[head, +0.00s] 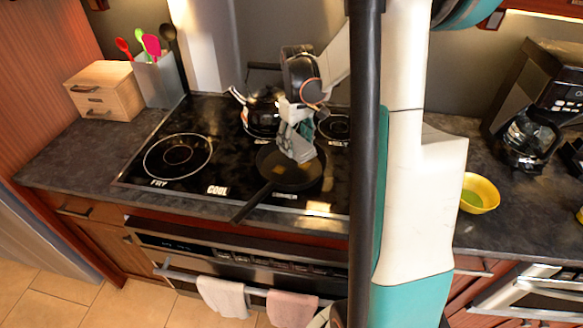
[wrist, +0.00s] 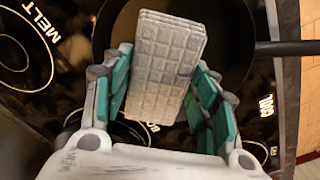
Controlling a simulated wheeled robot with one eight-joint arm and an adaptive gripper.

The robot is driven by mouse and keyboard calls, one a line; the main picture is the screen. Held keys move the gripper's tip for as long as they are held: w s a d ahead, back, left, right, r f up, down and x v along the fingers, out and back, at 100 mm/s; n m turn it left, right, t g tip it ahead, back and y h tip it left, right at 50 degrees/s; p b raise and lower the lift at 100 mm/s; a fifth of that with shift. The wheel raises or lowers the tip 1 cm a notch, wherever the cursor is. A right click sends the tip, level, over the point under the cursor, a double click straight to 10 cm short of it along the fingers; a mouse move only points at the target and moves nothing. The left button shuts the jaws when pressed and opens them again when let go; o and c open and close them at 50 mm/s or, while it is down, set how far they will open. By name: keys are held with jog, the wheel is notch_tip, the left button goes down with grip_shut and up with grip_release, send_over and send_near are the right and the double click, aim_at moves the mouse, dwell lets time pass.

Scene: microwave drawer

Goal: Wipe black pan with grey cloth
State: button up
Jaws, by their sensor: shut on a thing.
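The black pan (head: 262,182) sits on the front right part of the black cooktop, its handle pointing to the front left. My gripper (head: 294,135) is above the pan and points down. It is shut on the grey cloth (head: 296,146), a folded pad with a grid pattern. In the wrist view the grey cloth (wrist: 155,65) stands between the teal fingers of my gripper (wrist: 165,95), with its far end over the dark inside of the pan (wrist: 232,45). I cannot tell whether the cloth touches the pan's surface.
A kettle (head: 263,112) stands on the cooktop behind the pan. A small wooden drawer box (head: 105,90) and a utensil holder (head: 157,82) stand at the left. A yellow bowl (head: 480,194) and a coffee maker (head: 540,105) are on the right counter. Towels (head: 223,296) hang from the oven handle.

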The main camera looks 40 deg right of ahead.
aim_at(288, 170)
jog(key=shift+s+a, duration=0.1)
jog(key=shift+a, duration=1.6)
jog(key=shift+f+b, duration=1.9)
jog(key=shift+f, duration=0.65)
jog(key=shift+f+b, duration=0.4)
jog(key=shift+f, duration=0.2)
